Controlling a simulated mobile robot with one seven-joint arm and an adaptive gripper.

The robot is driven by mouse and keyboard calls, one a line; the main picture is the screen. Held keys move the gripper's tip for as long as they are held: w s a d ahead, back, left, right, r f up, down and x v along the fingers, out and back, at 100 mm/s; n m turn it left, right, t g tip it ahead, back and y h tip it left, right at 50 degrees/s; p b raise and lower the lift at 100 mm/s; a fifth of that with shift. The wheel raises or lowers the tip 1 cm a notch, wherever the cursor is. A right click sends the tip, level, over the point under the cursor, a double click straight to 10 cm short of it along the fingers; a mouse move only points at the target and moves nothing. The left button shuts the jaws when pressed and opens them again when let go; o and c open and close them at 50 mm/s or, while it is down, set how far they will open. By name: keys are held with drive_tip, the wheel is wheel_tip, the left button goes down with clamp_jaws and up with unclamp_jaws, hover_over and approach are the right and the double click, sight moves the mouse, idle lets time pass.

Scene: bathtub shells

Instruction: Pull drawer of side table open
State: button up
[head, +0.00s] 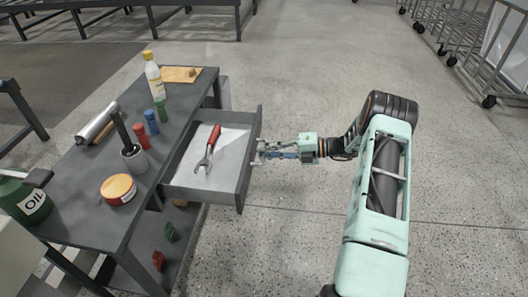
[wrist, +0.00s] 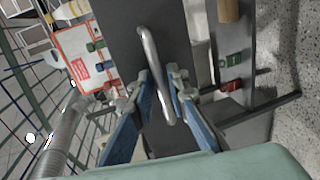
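The dark grey side table (head: 92,178) stands at the left in the head view. Its drawer (head: 241,185) sticks well out to the right, open, with a pale bottom. A red-handled wrench (head: 208,150) lies inside it. My gripper (head: 263,152) is at the outer face of the drawer front, with the arm reaching in from the right. In the wrist view, the curved metal handle (wrist: 150,50) runs between the two fingers of my gripper (wrist: 162,80), which are close on both sides of it. The dark drawer front (wrist: 115,35) is behind the handle.
On the tabletop are a bottle (head: 153,76), a wooden block (head: 181,74), small coloured containers, a cup (head: 134,158), a round tin (head: 118,189) and a green oil can (head: 24,201). Clear concrete floor (head: 290,235) lies right of the drawer. Wheeled carts (head: 470,50) stand at back right.

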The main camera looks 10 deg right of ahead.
drive_tip(key=v, duration=1.1)
drive_tip(key=shift+d, duration=0.1)
